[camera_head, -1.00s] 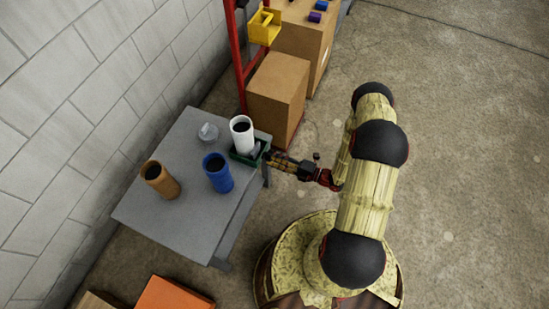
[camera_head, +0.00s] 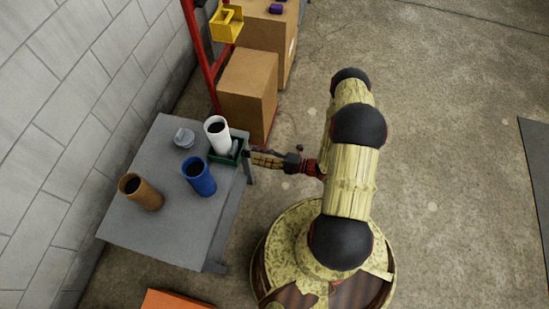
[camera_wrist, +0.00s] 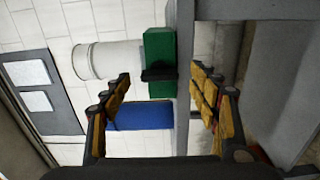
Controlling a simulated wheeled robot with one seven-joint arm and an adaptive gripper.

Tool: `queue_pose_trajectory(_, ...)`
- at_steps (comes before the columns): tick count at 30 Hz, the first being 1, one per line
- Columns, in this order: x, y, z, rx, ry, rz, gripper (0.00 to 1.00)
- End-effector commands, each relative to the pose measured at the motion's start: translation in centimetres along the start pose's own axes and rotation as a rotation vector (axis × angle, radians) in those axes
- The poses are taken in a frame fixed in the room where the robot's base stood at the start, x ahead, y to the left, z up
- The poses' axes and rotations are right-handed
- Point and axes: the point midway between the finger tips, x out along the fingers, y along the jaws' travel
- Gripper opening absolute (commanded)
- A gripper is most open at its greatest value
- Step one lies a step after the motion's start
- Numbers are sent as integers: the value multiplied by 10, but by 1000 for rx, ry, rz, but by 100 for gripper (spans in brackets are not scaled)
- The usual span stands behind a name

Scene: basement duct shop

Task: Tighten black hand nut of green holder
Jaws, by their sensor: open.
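The green holder (camera_head: 238,153) sits at the table's right edge, beside the base of a white cylinder (camera_head: 217,136). In the wrist view the green holder (camera_wrist: 160,50) appears sideways, with a black piece, apparently the hand nut (camera_wrist: 158,74), on its near face. My gripper (camera_head: 251,158) is just off the table edge by the holder. In the wrist view my gripper (camera_wrist: 160,76) is open and empty, its fingers either side of the nut in the picture. Whether they are level with the nut in depth I cannot tell.
A blue cup (camera_head: 199,176), a brown cup (camera_head: 141,192) and a small grey piece (camera_head: 184,137) stand on the grey table (camera_head: 175,235). Cardboard boxes (camera_head: 247,95) and a red rack (camera_head: 199,55) are behind.

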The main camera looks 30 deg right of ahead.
Motion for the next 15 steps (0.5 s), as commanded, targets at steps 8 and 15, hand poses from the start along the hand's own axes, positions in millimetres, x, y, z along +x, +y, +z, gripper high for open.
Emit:
queue_pose_trajectory(8, -50, 0, 2, 0, -6, 0, 61)
queue_pose_trajectory(15, -84, 0, 1, 0, -4, 0, 61)
